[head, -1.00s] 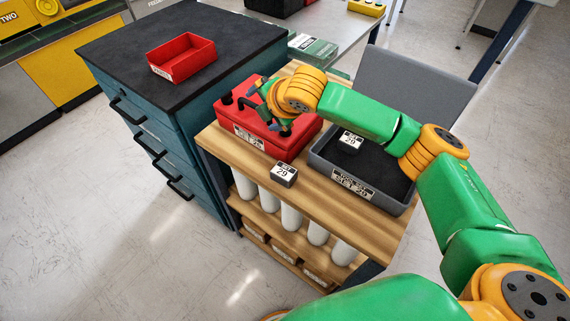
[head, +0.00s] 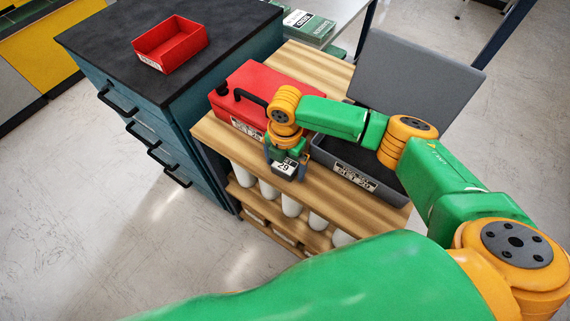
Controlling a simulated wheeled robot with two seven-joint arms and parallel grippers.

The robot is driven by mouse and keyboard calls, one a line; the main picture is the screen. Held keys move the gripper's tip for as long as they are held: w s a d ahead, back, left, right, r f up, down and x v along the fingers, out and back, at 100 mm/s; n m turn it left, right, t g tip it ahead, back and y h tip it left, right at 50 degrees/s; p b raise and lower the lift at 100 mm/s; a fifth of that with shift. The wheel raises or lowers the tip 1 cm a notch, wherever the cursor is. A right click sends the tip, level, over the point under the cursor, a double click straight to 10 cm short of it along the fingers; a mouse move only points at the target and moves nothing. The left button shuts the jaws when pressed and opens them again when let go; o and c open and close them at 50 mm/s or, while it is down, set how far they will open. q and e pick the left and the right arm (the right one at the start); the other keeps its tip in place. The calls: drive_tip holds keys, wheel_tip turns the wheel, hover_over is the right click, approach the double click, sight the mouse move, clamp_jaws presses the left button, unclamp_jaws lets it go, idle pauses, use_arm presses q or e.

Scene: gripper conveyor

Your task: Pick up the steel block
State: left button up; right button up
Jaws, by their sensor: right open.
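The steel block (head: 285,168) is a small dark block with a white label reading 29 on top. It sits near the front edge of the wooden bench top, between the red toolbox and the grey case. My right gripper (head: 286,158) is directly over the block, pointing down, with its fingers open around it. I cannot tell whether the fingers touch it. The back of the block is hidden by the gripper. My left gripper is not in view.
A red tray (head: 171,45) sits on the dark-topped cabinet (head: 100,50).

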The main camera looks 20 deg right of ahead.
drive_tip(key=shift+w, duration=0.15)
drive_tip(key=shift+c, duration=1.1)
drive_tip(key=c, duration=1.1)
clamp_jaws()
